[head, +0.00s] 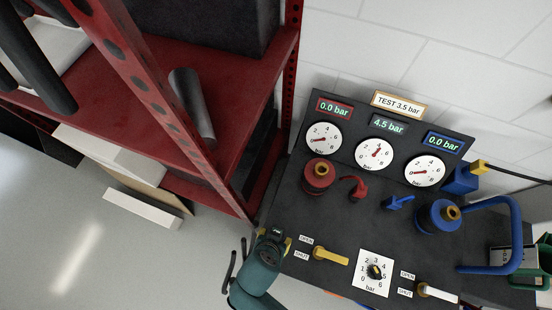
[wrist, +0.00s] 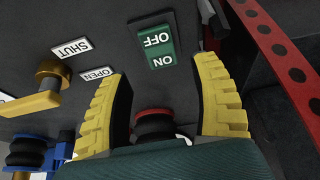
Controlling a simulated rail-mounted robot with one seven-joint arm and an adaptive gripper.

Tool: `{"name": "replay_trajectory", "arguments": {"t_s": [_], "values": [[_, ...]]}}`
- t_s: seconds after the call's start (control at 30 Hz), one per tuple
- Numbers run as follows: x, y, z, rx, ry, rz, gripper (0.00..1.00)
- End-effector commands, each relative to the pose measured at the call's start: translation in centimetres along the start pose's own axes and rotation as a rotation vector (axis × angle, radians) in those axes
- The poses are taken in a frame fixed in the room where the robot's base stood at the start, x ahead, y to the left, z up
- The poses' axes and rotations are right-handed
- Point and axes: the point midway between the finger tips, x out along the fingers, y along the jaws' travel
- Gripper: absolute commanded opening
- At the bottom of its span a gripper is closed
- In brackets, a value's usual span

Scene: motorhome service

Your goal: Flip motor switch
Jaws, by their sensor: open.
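The motor switch (wrist: 158,40) is a green rocker marked OFF and ON, set in the dark panel at the top middle of the wrist view. My gripper (wrist: 160,72) has its yellow ribbed fingers spread apart, with nothing between their tips. The switch lies ahead of the fingertips, roughly between them in the picture; I cannot tell the exact gap. In the head view my gripper (head: 280,238) is over the panel's left front edge, left of the yellow lever (head: 331,256). The switch is not seen in the head view; my gripper and arm cover that area.
The yellow lever also shows at left in the wrist view (wrist: 42,98). Right of it are a regulator dial (head: 375,272) and a white lever (head: 438,292). Red (head: 318,178) and blue (head: 438,217) fittings stand behind. A red shelf rack (head: 175,110) borders the panel's left.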

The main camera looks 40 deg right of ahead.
Motion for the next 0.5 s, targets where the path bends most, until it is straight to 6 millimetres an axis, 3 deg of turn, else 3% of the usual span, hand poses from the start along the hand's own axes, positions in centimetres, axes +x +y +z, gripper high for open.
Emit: {"name": "replay_trajectory", "arguments": {"t_s": [0.03,0.2,0.5], "values": [[1.6,0.0,0.1,0.003,0.0,0.001,0.63],[4.0,0.0,0.1,0.001,0.0,0.0,0.63],[4.5,0.0,0.0,0.0,0.0,-0.001,0.63]]}}
